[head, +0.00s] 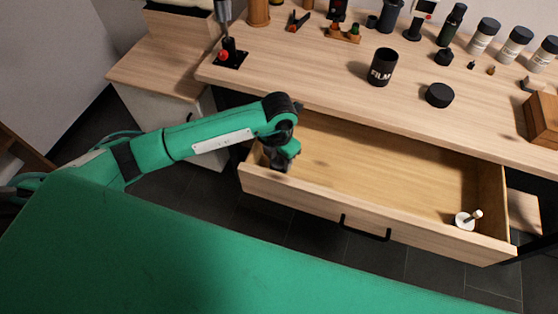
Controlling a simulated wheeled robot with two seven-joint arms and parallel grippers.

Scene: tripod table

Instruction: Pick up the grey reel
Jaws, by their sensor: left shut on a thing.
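My left gripper (277,166) is inside the open drawer at its left end, just behind the front panel. It points down and is shut on a small dark grey thing, which fits the grey reel. The fingers and the wrist hide most of it, so its outline is hard to tell. The open drawer (390,170) has a pale wooden floor. A small white disc with a peg (465,221) stands in its front right corner. My right gripper is not in view.
The drawer's front panel (300,196) with a black handle (365,229) is close to my gripper. On the tabletop above are a black FILM mug (382,67), a round black lid (439,95) and several bottles. The drawer's middle is clear.

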